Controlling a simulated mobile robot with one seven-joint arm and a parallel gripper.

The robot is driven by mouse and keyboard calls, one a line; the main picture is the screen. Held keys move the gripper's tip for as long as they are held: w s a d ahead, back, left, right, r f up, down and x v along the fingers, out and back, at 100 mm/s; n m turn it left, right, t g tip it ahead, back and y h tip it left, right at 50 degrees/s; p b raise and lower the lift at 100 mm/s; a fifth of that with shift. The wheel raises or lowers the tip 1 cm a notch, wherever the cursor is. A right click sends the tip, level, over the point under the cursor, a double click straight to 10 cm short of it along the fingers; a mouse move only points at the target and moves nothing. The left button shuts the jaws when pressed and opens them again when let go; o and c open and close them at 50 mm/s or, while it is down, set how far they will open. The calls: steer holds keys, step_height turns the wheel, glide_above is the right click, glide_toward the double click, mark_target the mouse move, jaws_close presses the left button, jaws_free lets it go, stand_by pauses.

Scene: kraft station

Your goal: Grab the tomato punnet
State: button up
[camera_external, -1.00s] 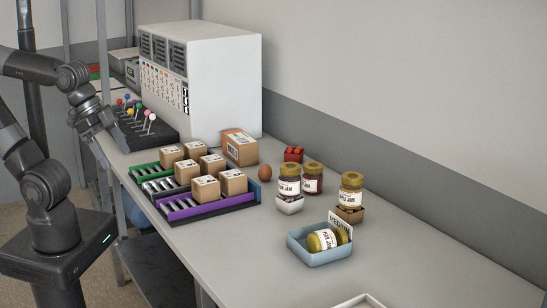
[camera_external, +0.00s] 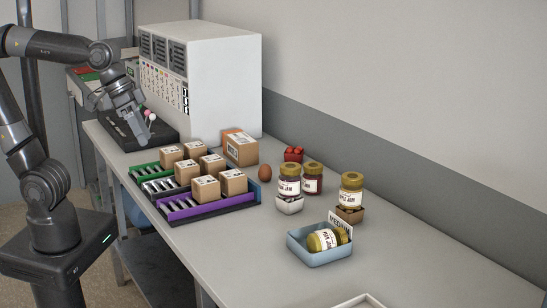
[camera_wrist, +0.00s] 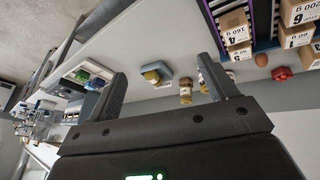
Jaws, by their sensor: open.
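The tomato punnet (camera_external: 293,154) is a small red container of tomatoes. It stands on the counter near the wall, behind a brown egg and left of the jars. In the wrist view it shows as a small red shape (camera_wrist: 281,74) at the right, beyond the right finger. My gripper (camera_external: 141,142) is at the left of the external view, above the rack of lollipop-like sticks and far from the punnet. In the wrist view its two fingers (camera_wrist: 173,88) are spread apart with nothing between them.
Ridged trays (camera_external: 208,208) with several cardboard boxes lie between my gripper and the punnet. A larger box (camera_external: 240,148) and an egg (camera_external: 265,173) stand close to it. Jars (camera_external: 289,182) and a blue tray (camera_external: 318,258) are to the right. A white cabinet (camera_external: 225,90) stands behind.

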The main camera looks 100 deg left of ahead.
steer(key=w+a+r+n, duration=0.3)
steer(key=w+a+n, duration=0.6)
steer(key=w+a, duration=0.3)
steer(key=n, duration=2.2)
glide_above(293, 149)
steer(key=s, duration=0.5)
step_height(293, 149, down, 18)
steer(key=shift+g, duration=0.4)
steer(key=x, duration=0.5)
steer(key=shift+w+a+f, duration=0.1)
steer(key=shift+w+f, duration=0.05)
steer(key=shift+w, duration=0.1)
steer(key=shift+w+r+x, duration=0.1)
steer(key=shift+w+x, duration=0.1)
steer(key=shift+x, duration=0.7)
steer(key=shift+w+r+x, duration=0.1)
steer(key=shift+w+x, duration=0.05)
steer(key=shift+x, duration=0.7)
steer(key=shift+w+x, duration=0.2)
steer(key=shift+x, duration=0.7)
steer(key=shift+s, duration=0.1)
steer(key=shift+c, duration=0.5)
steer(key=c, duration=1)
